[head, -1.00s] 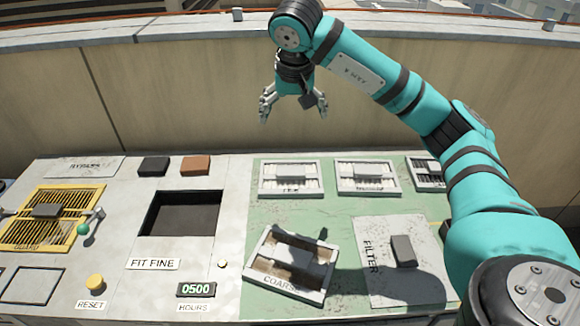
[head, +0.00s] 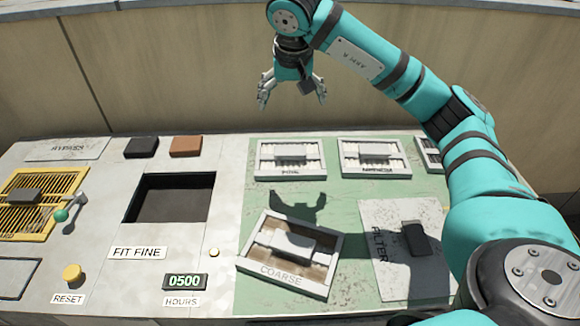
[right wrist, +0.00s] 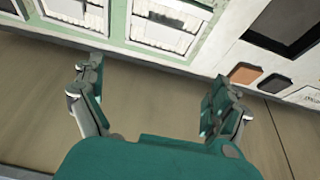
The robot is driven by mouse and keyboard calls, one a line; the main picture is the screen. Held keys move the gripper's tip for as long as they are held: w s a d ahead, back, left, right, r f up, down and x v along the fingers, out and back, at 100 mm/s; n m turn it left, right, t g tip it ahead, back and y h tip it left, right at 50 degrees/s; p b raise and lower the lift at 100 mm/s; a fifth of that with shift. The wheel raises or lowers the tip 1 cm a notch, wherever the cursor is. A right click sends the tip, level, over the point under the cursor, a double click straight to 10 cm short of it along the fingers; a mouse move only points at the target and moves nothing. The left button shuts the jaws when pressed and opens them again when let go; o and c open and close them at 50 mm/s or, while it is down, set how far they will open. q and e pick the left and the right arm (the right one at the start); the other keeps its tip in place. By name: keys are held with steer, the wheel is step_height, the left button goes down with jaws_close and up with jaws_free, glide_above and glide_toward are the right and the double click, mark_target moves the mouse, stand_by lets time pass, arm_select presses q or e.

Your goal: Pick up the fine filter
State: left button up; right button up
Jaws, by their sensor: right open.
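Two framed white filters with grey handles stand at the back of the green area: the left one (head: 289,154) and the middle one (head: 372,154). Their small labels are too blurred to read surely, so I cannot tell which is the fine filter. A third filter (head: 429,150) is partly hidden by my arm. A filter marked COARSE (head: 290,255) lies tilted in front. My right gripper (head: 292,97) is open and empty, above and behind the left back filter. In the right wrist view its spread fingers (right wrist: 153,76) show below two filters (right wrist: 172,22). My left gripper is not seen.
An empty dark recess (head: 170,198) sits left of the green area above a FIT FINE label (head: 137,253). A yellow grille (head: 42,200) with a green-knobbed lever is at far left. A FILTER plate (head: 400,275) with a dark block lies right. A wall (head: 180,70) stands behind.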

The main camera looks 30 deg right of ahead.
step_height(320, 180, down, 4)
steer(key=b, duration=0.3)
glide_above(290, 150)
steer(key=s+a, duration=0.1)
steer(key=s, duration=0.1)
step_height(290, 150, down, 11)
steer(key=shift+s+r+b, duration=0.15)
steer(key=shift+b, duration=0.25)
steer(key=x, duration=0.5)
steer(key=shift+a+b, duration=0.15)
steer(key=shift+b, duration=0.2)
steer(key=shift+w, duration=0.25)
steer(key=c, duration=0.5)
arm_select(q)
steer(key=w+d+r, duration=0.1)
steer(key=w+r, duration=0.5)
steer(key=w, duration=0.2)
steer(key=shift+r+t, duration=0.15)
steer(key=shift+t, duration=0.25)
arm_select(e)
steer(key=c, duration=0.7)
